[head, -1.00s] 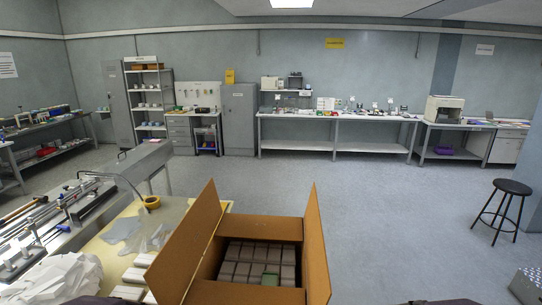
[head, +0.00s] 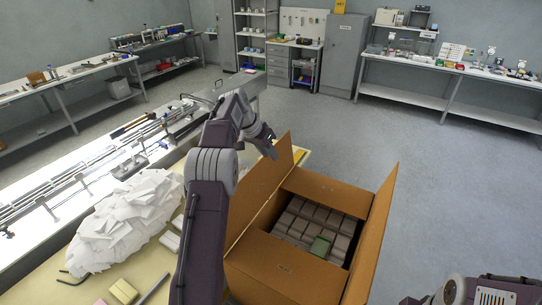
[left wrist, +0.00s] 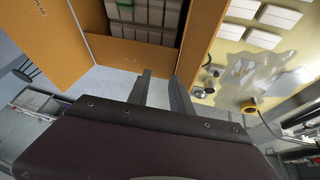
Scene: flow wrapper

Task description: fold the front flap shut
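An open brown carton (head: 325,192) stands at the lower middle of the head view, filled with rows of grey packs (head: 317,222) and one green pack (head: 320,246). Its left flap (head: 262,188) and right flap (head: 372,240) stand up. A near panel (head: 285,268) borders the opening; I cannot tell whether it lies inward or hangs outside. My left gripper (head: 270,146) is beyond the carton's far left corner, apart from it. In the left wrist view its fingers (left wrist: 160,76) are open and empty, just off the carton's far panel (left wrist: 130,52). My right gripper is out of view.
The wrapping machine (head: 100,165) stands further left. A clear film piece (left wrist: 250,75) lies near the left flap. Open floor (head: 460,200) lies to the right.

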